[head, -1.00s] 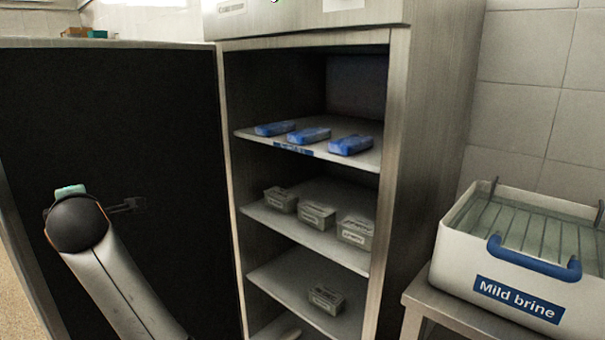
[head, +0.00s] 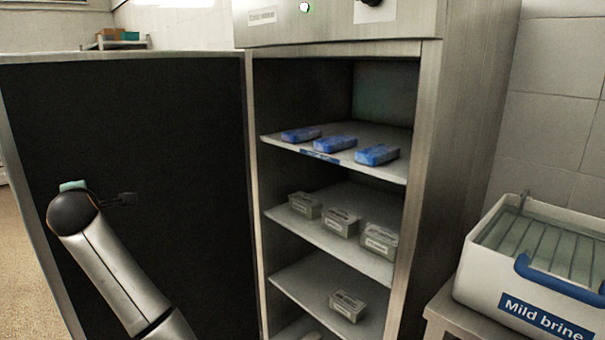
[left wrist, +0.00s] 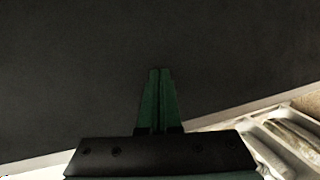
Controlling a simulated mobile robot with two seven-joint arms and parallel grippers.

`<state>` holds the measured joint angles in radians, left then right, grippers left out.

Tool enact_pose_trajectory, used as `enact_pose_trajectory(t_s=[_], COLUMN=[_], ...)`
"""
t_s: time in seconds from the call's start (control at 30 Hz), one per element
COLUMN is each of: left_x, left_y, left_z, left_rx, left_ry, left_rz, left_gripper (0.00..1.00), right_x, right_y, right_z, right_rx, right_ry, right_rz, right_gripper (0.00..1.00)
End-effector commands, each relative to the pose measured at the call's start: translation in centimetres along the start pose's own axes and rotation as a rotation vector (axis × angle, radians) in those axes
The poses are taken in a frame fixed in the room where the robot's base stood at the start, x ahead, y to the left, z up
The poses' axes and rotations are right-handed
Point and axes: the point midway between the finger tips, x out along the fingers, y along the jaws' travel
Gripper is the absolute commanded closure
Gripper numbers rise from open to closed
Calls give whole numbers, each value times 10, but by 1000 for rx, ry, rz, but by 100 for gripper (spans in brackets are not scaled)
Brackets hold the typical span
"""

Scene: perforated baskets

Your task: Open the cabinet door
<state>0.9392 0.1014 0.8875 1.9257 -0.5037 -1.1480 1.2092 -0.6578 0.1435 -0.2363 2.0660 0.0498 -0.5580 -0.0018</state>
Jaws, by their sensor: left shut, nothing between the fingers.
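The cabinet (head: 437,170) stands in the middle of the head view with its shelves exposed. Its door (head: 170,160) is swung wide open to the left, and its dark inner face is toward me. My left arm reaches up in front of that inner face. In the left wrist view my left gripper (left wrist: 158,72) is shut and empty, its green fingers together against the dark door panel. I cannot tell whether the fingertips touch the panel. My right gripper is not in view.
Blue packs (head: 335,144) lie on the upper shelf, and pale tubs (head: 341,222) sit on lower shelves. A white bin labelled "Mild brine" (head: 495,295) stands on a metal table at the right. A tiled wall is behind it.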

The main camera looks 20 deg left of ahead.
Motion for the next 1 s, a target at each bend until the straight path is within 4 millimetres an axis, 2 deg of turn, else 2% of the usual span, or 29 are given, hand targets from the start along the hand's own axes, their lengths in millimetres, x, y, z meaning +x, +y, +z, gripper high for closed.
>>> enact_pose_trajectory(t_s=[0.13, 0.5, 0.77, 1.0], left_x=[8, 51, 66, 97], left_y=[3, 14, 19, 28], left_z=[-3, -17, -21, -28], left_rx=[0, 1, 0, -1], left_ry=[0, 0, -1, 0], left_rz=[-1, -1, -1, -2], left_gripper=[100, 100, 100, 100], right_x=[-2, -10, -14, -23], right_y=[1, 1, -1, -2], right_z=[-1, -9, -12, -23], right_rx=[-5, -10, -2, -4], right_ry=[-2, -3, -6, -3], right_rz=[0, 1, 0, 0], right_gripper=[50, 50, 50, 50])
